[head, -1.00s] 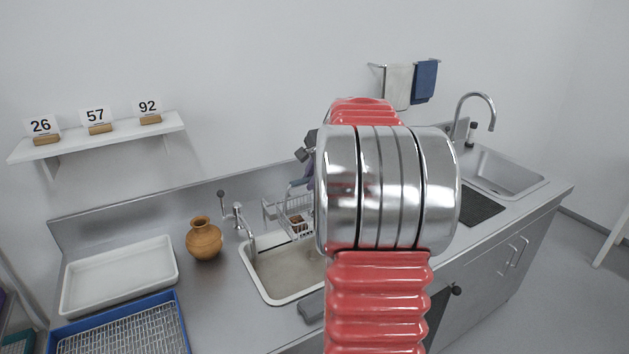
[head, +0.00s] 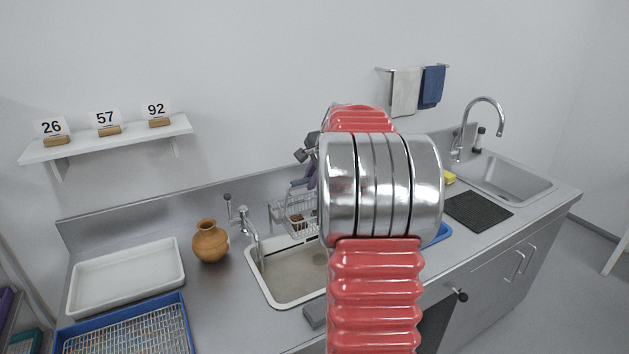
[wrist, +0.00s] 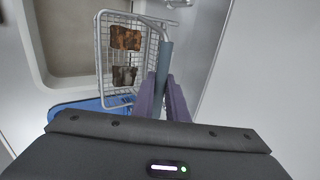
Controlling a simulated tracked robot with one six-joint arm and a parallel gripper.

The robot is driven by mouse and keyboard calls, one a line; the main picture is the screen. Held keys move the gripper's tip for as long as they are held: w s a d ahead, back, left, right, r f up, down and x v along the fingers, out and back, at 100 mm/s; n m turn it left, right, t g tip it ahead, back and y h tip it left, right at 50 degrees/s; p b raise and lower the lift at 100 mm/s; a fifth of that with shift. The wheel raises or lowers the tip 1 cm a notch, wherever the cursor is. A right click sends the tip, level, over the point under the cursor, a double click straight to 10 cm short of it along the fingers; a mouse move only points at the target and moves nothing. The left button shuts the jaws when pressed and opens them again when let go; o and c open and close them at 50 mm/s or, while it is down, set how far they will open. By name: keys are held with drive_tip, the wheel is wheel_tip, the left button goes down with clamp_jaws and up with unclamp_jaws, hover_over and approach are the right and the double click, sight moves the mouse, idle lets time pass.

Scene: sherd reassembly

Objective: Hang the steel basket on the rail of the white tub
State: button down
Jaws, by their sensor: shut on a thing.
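The steel basket (head: 298,222) is a wire basket that shows just left of my arm in the head view, over the back right part of the white tub (head: 277,303). My gripper (wrist: 166,90) has purple fingers shut on the basket's grey-blue handle (wrist: 165,58). The tub (wrist: 42,75) lies beyond and left of the basket in the wrist view. My arm hides the tub's right side in the head view. I cannot tell whether the basket touches the rail.
A clay jar (head: 210,243) stands left of the tub, near a tap (head: 247,222). A white tray (head: 125,277) and a blue tray with a rack (head: 130,335) lie further left. Another blue tray (wrist: 75,108) lies beside the tub. A dark mat (head: 478,212) lies right.

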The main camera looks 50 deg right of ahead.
drive_tip(key=shift+f, duration=1.4)
drive_tip(key=c, duration=1.7)
unclamp_jaws()
drive_tip(key=shift+o, duration=0.2)
drive_tip(key=shift+s, duration=0.1)
drive_tip(key=v, duration=1.3)
drive_tip(key=shift+r, duration=0.3)
drive_tip(key=shift+s+a, duration=0.1)
drive_tip(key=shift+s, duration=0.05)
